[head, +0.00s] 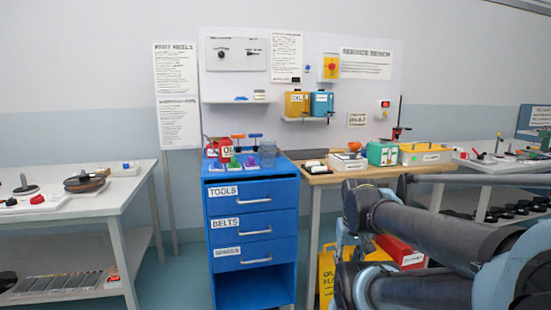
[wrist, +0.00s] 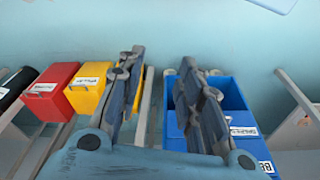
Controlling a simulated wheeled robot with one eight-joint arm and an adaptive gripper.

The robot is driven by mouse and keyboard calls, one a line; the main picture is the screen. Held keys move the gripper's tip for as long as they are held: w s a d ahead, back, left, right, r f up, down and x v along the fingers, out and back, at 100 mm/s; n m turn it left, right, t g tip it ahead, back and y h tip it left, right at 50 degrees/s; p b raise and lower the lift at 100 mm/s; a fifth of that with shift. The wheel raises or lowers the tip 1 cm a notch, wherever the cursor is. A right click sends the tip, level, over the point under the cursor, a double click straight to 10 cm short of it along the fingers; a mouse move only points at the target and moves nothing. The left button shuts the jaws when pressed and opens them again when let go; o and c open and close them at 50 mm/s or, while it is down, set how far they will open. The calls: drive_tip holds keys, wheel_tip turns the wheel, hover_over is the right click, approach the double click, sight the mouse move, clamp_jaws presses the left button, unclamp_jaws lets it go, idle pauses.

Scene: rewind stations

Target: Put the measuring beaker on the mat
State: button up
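A greyish, see-through cup that looks like the measuring beaker (head: 267,154) stands at the right side of the blue cabinet's top in the head view. A dark flat patch (head: 303,154) lies at the left end of the wooden bench, beside the cabinet; I cannot tell whether it is the mat. My gripper (wrist: 160,60) is open and empty in the wrist view, its two fingers well apart. Neither beaker nor mat shows in the wrist view. In the head view my arm is at the lower right, and I cannot make out its fingers.
The blue cabinet (head: 252,224) has labelled drawers; a red can (head: 226,148) and several coloured tools crowd its top. A white box (head: 347,162) and a green box (head: 382,153) stand on the bench. Yellow (wrist: 88,88) and red (wrist: 50,90) bins are low down.

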drive_tip(key=shift+o, duration=1.4)
drive_tip(key=shift+d, duration=0.1)
drive_tip(key=o, duration=0.9)
drive_tip(key=shift+a+r+m, duration=0.3)
drive_tip(key=shift+a+r, duration=0.1)
drive_tip(key=shift+r, duration=0.15)
drive_tip(key=shift+c, duration=0.2)
drive_tip(key=shift+o, duration=0.6)
drive_tip(key=w+a+r+m+t+y, duration=0.1)
drive_tip(key=w+a+r+m+y, duration=0.3)
drive_tip(key=w+a, duration=0.3)
drive_tip(key=shift+w+r+m, duration=0.3)
drive_tip(key=shift+w+m, duration=0.1)
drive_tip(key=shift+w, duration=0.3)
drive_tip(key=m+t+y, duration=0.8)
drive_tip(key=m+y, duration=0.2)
drive_tip(key=m, duration=1.1)
approach(268, 147)
drive_tip(key=s+d, duration=0.1)
drive_tip(key=d, duration=0.4)
drive_tip(key=shift+t, duration=0.3)
drive_tip(key=x, duration=0.5)
drive_tip(key=f+x, duration=0.1)
drive_tip(key=x, duration=1.1)
drive_tip(key=shift+w+a+f, duration=0.1)
drive_tip(key=shift+f, duration=0.05)
